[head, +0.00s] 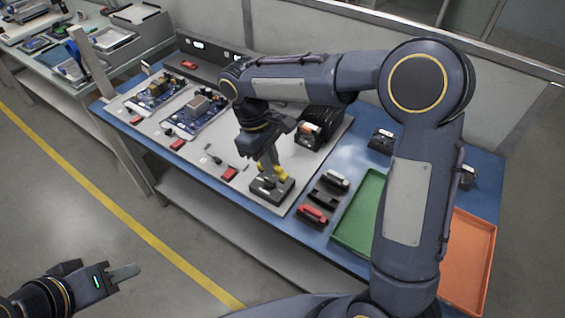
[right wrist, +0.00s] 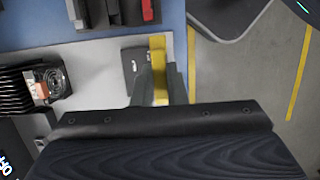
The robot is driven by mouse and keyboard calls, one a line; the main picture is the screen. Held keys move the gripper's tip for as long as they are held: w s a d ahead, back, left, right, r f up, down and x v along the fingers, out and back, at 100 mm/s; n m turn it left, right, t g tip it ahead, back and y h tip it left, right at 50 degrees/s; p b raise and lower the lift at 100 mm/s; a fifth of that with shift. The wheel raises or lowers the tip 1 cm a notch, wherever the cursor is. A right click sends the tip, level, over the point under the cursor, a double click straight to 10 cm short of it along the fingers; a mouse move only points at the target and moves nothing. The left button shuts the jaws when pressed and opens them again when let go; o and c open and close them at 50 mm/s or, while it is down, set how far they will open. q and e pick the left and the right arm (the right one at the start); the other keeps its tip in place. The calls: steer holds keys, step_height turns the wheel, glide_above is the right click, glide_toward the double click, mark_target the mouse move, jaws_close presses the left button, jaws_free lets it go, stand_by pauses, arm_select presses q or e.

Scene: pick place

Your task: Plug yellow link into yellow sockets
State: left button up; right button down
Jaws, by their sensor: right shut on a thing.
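My right gripper (head: 268,164) points down over a dark socket block (head: 271,190) near the front edge of the work mat. It is shut on the yellow link (right wrist: 158,68), which shows between its fingers in the right wrist view. Yellow also shows beside the fingertips in the head view, just above or at the block. The block shows in part in the right wrist view (right wrist: 131,62). The yellow sockets are hidden, and I cannot tell whether the link touches them. My left gripper (head: 124,273) is low at the left, away from the table; its finger gap is not clear.
Red and dark parts (head: 313,215) lie right of the mat. A green tray (head: 357,222) and an orange tray (head: 474,262) stand farther right. Circuit boards (head: 196,112) are at the mat's left. A black finned unit (head: 322,122) stands behind my right gripper.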

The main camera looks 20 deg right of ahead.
mark_target(275, 166)
steer(key=shift+r+p, duration=1.6)
steer(key=shift+r, duration=0.15)
